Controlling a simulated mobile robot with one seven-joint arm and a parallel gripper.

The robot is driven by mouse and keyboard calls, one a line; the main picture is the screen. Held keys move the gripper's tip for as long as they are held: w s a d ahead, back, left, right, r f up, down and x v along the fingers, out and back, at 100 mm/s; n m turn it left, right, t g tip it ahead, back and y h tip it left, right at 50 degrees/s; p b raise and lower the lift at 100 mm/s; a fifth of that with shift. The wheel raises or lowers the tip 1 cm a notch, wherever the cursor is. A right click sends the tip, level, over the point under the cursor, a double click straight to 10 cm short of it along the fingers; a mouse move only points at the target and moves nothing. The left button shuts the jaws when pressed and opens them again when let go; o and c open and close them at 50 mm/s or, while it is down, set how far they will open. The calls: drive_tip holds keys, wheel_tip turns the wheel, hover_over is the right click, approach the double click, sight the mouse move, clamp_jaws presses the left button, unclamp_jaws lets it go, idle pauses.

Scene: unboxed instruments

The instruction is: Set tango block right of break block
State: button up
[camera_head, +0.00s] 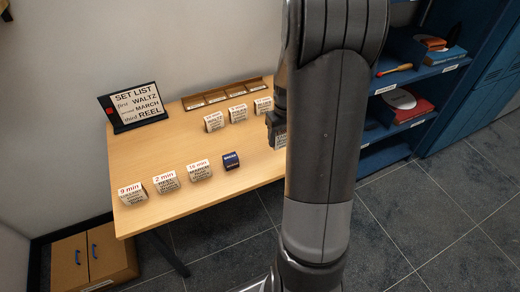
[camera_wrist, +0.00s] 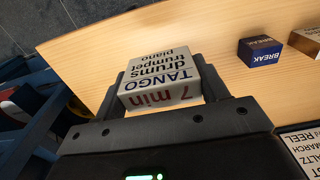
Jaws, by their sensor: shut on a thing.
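The tango block (camera_wrist: 160,82) is a pale block lettered "TANGO drums trumpet piano" and "7 min" in red. It sits between the two fingers of my gripper (camera_wrist: 170,97), which is shut on it, above the wooden table. In the head view my gripper (camera_head: 275,125) is at the table's right side, mostly hidden behind my arm, and only a bit of the block (camera_head: 280,139) shows. The break block (camera_head: 231,160) is small and dark blue, at the right end of the front row. It also shows in the wrist view (camera_wrist: 260,51), apart from the held block.
Several pale time-labelled blocks (camera_head: 167,181) stand left of the break block, and others (camera_head: 238,113) stand farther back before a wooden compartment tray (camera_head: 225,93). A set-list sign (camera_head: 134,107) stands at the back left. The table (camera_head: 255,165) is bare right of the break block.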

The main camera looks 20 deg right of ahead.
drive_tip(key=w+a+f, duration=0.5)
drive_tip(key=shift+w+a, duration=0.3)
drive_tip(key=shift+a, duration=0.05)
drive_tip(key=shift+f, duration=1.85)
drive_tip(key=shift+f, duration=0.15)
drive_tip(key=o, duration=1)
